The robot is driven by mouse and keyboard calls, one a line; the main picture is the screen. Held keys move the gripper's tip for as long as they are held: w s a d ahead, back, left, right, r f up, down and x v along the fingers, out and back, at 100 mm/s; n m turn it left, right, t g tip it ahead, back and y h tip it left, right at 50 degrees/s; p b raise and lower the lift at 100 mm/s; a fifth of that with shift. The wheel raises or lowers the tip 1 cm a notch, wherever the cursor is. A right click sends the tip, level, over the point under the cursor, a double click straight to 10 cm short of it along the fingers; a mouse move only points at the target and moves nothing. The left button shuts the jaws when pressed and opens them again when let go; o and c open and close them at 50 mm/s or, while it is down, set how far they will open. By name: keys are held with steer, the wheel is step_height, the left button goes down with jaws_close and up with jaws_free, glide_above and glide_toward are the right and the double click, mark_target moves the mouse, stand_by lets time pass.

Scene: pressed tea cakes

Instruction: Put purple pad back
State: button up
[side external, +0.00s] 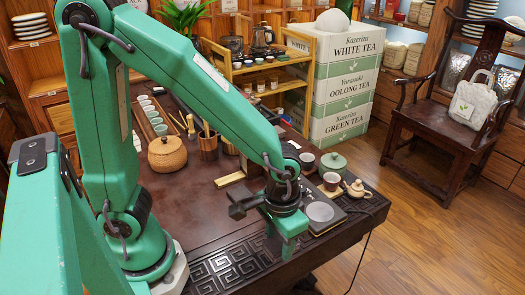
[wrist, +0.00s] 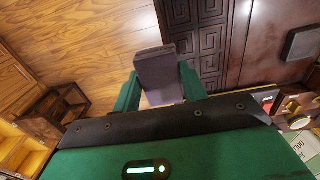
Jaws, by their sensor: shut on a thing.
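The purple pad (wrist: 160,78) is a dull grey-purple block between the two green fingers of my gripper (wrist: 160,70) in the wrist view. The fingers are shut on its sides. Behind it, the wrist view shows wooden floor and the carved table edge. In the side view my gripper (side external: 288,243) points down at the table's carved front border. The pad cannot be made out there, and I cannot tell its height above the table.
A dark scale with a round grey plate (side external: 320,211) stands just right of my gripper. Beyond it are dark cups (side external: 331,181), a small teapot (side external: 357,189) and a green lidded jar (side external: 333,163). The table's middle (side external: 205,205) is clear.

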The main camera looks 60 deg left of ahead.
steer(key=w+a+f, duration=0.4)
steer(key=w, duration=0.1)
steer(key=shift+w+a+f, duration=0.1)
steer(key=shift+a, duration=0.3)
steer(key=shift+f, duration=0.1)
steer(key=shift+f, duration=1.9)
steer(key=shift+f, duration=0.15)
steer(key=o, duration=0.9)
steer(key=shift+o, duration=0.2)
step_height(320, 180, up, 12)
steer(key=shift+r, duration=0.2)
